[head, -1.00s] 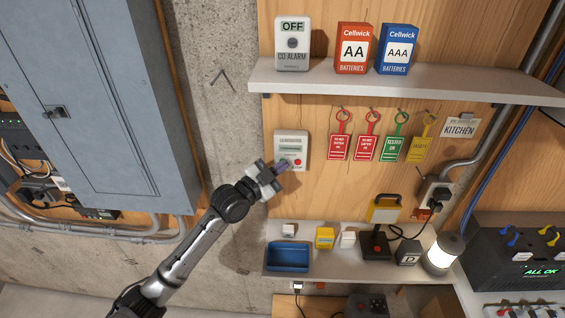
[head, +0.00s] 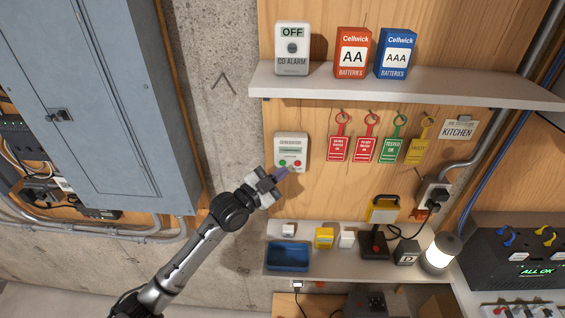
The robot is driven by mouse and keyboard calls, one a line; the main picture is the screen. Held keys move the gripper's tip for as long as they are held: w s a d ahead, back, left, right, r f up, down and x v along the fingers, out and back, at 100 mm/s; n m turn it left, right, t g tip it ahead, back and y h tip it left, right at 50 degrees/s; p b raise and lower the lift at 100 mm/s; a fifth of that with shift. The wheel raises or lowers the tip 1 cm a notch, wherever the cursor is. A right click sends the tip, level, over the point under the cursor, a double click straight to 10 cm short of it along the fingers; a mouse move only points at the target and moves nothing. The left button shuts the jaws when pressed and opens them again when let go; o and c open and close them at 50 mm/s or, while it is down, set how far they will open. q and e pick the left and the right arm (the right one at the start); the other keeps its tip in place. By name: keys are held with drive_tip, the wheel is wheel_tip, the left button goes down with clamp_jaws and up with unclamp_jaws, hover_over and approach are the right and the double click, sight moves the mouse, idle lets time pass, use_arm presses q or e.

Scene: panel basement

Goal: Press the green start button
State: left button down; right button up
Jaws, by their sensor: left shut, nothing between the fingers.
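The green start button (head: 283,163) is at the lower left of a small white generator panel (head: 291,146) on the wooden board. A red button (head: 297,163) sits to its right. Whether the fingertips touch the panel cannot be told. Both buttons are visible. My right gripper is not in view.
A shelf (head: 400,83) above holds a CO alarm (head: 292,50) and two battery boxes. Several hanging tags (head: 365,143) are right of the panel. A lower shelf (head: 335,268) holds a blue tray (head: 288,257), small boxes and a lamp (head: 441,251).

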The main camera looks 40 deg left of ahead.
use_arm(q)
drive_tip(key=s+d+p, duration=0.2)
drive_tip(key=s, duration=0.1)
drive_tip(key=shift+s+d, duration=0.3)
idle(0.9)
drive_tip(key=s+f+n+g+y, duration=0.3)
drive_tip(key=s+f+n+g, duration=0.15)
drive_tip(key=f+g, duration=0.25)
drive_tip(key=s+d+f+n+g+p, duration=0.1)
drive_tip(key=s+d+f+g+p, duration=0.1)
drive_tip(key=s, duration=0.7)
drive_tip(key=s+d+f+g+p, duration=0.3)
drive_tip(key=s+d, duration=0.3)
drive_tip(key=s, duration=0.4)
drive_tip(key=s+d+f+n+g+p, duration=0.1)
drive_tip(key=s+d+f+g+p, duration=0.2)
drive_tip(key=s, duration=0.6)
drive_tip(key=shift+s+d+f+n+g, duration=0.35)
drive_tip(key=shift+d+f+g, duration=0.05)
drive_tip(key=shift+d+f, duration=0.4)
